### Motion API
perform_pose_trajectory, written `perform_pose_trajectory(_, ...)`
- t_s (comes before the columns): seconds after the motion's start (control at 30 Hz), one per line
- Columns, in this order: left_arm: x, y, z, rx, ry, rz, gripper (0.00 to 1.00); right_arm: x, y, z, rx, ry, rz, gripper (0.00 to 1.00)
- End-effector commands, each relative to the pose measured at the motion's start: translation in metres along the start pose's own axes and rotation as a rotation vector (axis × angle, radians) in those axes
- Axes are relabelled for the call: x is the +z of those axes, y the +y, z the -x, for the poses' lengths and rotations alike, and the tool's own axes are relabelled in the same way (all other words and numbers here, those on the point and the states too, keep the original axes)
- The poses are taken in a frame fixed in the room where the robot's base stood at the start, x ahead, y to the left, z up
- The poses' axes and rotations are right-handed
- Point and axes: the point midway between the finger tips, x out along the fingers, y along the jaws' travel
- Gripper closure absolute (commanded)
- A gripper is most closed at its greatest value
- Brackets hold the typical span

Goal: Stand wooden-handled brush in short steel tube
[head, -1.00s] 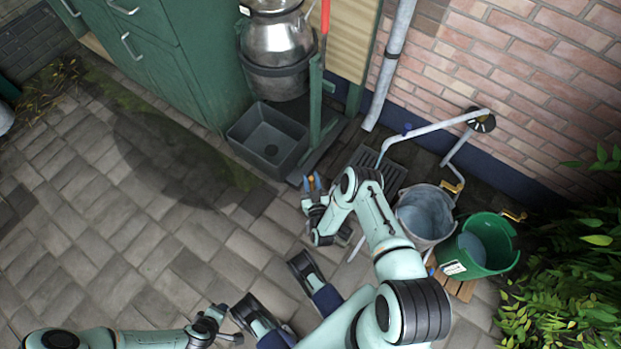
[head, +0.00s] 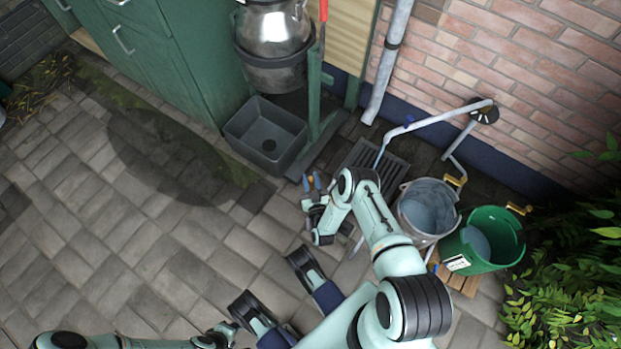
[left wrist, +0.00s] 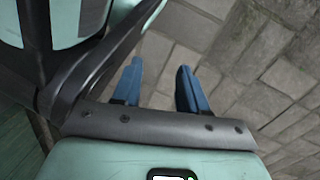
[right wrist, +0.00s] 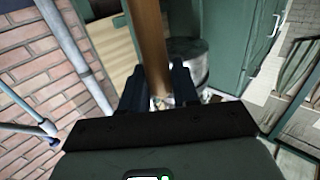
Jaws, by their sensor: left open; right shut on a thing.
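My right gripper (head: 313,184) is low over the paving in the head view, in front of the grey basin and the floor grate. In the right wrist view its fingers (right wrist: 159,88) are shut on the brown wooden handle (right wrist: 147,40) of the brush, which runs up to the top edge between them. The brush's other end is not clear. My left gripper is low at the bottom of the head view; in the left wrist view its blue fingers (left wrist: 155,88) are apart with only paving between them. I cannot make out the short steel tube.
A steel churn (head: 272,35) hangs in a green stand above a grey basin (head: 265,137). A grey bucket (head: 409,228) and a green bucket (head: 456,249) stand right of my right arm. A pipe (head: 440,115) runs from the brick wall. Paving at left is clear.

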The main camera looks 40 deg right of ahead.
Motion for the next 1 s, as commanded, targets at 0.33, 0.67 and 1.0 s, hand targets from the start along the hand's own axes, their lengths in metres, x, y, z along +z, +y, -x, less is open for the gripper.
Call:
perform_pose_trajectory(0.33, 0.019, -0.016, -0.014, -0.032, -0.072, 0.023, 0.57, 0.017, 0.000, 0.000, 0.000, 0.001, 0.001, 1.00)
perform_pose_trajectory(0.67, 0.034, -0.027, -0.021, -0.054, -0.125, 0.038, 0.57, 0.027, -0.001, 0.000, -0.001, 0.001, 0.000, 1.00)
perform_pose_trajectory(1.0, 0.037, -0.029, -0.021, -0.059, -0.137, 0.042, 0.57, 0.028, 0.000, 0.000, 0.000, 0.001, 0.000, 1.00)
